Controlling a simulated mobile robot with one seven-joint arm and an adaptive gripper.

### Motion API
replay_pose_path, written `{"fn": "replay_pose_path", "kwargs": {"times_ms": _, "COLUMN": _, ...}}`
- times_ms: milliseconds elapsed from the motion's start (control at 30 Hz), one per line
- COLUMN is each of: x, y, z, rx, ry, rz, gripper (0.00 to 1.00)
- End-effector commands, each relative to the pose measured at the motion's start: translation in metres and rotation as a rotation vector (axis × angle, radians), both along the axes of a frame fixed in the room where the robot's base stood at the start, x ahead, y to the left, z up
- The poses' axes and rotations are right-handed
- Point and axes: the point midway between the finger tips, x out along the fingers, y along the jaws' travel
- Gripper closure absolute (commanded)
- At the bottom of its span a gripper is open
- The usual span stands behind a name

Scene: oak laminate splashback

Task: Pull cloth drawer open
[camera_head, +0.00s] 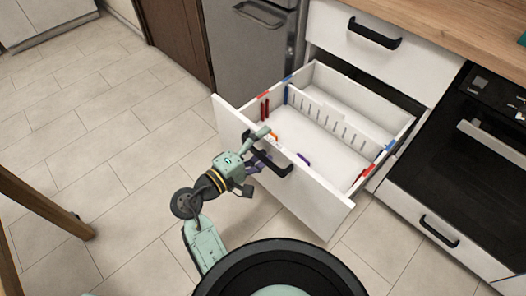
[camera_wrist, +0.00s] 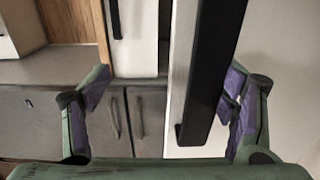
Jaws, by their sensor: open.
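The white drawer (camera_head: 318,206) stands pulled well out of the cabinet, and its inside shows from above. Its black bar handle (camera_head: 272,163) is on the outer face of the front panel. My gripper (camera_head: 260,151) is at the left part of this handle, with one finger near the panel's top edge. In the wrist view the handle (camera_wrist: 211,70) runs between the two spread fingers with purple pads, nearer the right one. The gripper is open, with a wide gap to the left finger. Contact with the right finger is unclear. No cloth is visible in the drawer.
Inside the drawer are a slotted white divider (camera_head: 335,120), red and blue clips, and small orange and purple pieces. A closed drawer (camera_head: 345,48) is above it. A black oven (camera_head: 460,165) is at right, a grey appliance (camera_head: 250,55) at left.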

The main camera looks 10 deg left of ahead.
Motion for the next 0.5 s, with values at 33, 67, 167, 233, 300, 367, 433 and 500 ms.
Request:
{"fn": "replay_pose_path", "kwargs": {"times_ms": 33, "x": 0.001, "y": 0.0, "z": 0.031, "rx": -0.003, "ry": -0.046, "rz": 0.002, "gripper": 0.37}}
{"fn": "replay_pose_path", "kwargs": {"times_ms": 67, "x": 0.001, "y": 0.0, "z": 0.037, "rx": -0.002, "ry": -0.048, "rz": 0.003, "gripper": 0.31}}
{"fn": "replay_pose_path", "kwargs": {"times_ms": 167, "x": 0.001, "y": 0.002, "z": 0.054, "rx": -0.005, "ry": -0.047, "rz": 0.009, "gripper": 0.22}}
{"fn": "replay_pose_path", "kwargs": {"times_ms": 233, "x": 0.001, "y": 0.003, "z": 0.062, "rx": -0.005, "ry": -0.047, "rz": 0.011, "gripper": 0.22}}
{"fn": "replay_pose_path", "kwargs": {"times_ms": 300, "x": 0.0, "y": 0.004, "z": 0.067, "rx": -0.006, "ry": -0.046, "rz": 0.013, "gripper": 0.22}}
{"fn": "replay_pose_path", "kwargs": {"times_ms": 367, "x": 0.0, "y": 0.004, "z": 0.07, "rx": -0.007, "ry": -0.044, "rz": 0.013, "gripper": 0.22}}
{"fn": "replay_pose_path", "kwargs": {"times_ms": 433, "x": 0.0, "y": 0.004, "z": 0.071, "rx": -0.008, "ry": -0.042, "rz": 0.014, "gripper": 0.22}}
{"fn": "replay_pose_path", "kwargs": {"times_ms": 500, "x": 0.0, "y": 0.004, "z": 0.072, "rx": -0.008, "ry": -0.042, "rz": 0.014, "gripper": 0.22}}
